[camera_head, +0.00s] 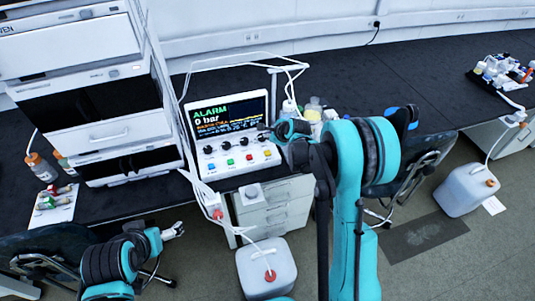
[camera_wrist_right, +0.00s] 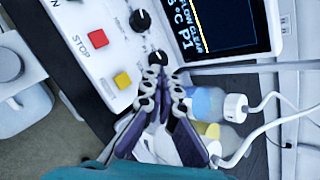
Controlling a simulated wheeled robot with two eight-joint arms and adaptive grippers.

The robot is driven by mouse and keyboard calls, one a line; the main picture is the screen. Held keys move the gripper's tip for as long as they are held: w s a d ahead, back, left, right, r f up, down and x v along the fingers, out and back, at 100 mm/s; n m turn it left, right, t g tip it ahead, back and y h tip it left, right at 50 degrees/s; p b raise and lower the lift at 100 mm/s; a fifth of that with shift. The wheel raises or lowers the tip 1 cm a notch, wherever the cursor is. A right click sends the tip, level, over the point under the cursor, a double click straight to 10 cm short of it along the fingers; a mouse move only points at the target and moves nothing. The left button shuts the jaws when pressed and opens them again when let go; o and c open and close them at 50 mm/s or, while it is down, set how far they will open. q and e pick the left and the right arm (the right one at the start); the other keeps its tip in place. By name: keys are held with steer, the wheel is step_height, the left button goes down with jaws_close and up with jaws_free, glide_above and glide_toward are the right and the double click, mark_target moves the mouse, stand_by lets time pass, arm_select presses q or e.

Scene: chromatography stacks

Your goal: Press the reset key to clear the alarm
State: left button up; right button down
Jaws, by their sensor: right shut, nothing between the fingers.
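The pump controller (camera_head: 222,140) stands on the dark bench, its screen (camera_head: 229,113) reading ALARM and 0 bar. Its front panel has black knobs and a row of blue, green, red (camera_head: 249,157) and yellow (camera_head: 267,153) keys. In the right wrist view the red key (camera_wrist_right: 98,39) is labelled STOP; the yellow key (camera_wrist_right: 122,80) has no label I can read, and I cannot identify the reset key by text. My right gripper (camera_wrist_right: 161,75) is shut and empty, its tips by a black knob (camera_wrist_right: 158,57), right of the yellow key. My left gripper (camera_head: 174,231) is low, away from the controller.
Bottles (camera_wrist_right: 205,103) with tubing stand beside the controller, close to my right gripper. A stack of instruments (camera_head: 105,110) rises at left. A white canister (camera_head: 266,268) stands on the floor.

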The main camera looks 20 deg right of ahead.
mark_target(268, 154)
step_height(268, 154, down, 8)
steer(key=b, duration=0.5)
steer(key=shift+r, duration=0.2)
steer(key=shift+f, duration=0.1)
stand_by(0.9)
steer(key=shift+f+b, duration=0.25)
steer(key=shift+b, duration=0.15)
steer(key=shift+f+b, duration=0.5)
steer(key=shift+f, duration=0.05)
stand_by(0.5)
steer(key=shift+r, duration=0.15)
steer(key=shift+r+p, duration=0.6)
steer(key=shift+r, duration=0.2)
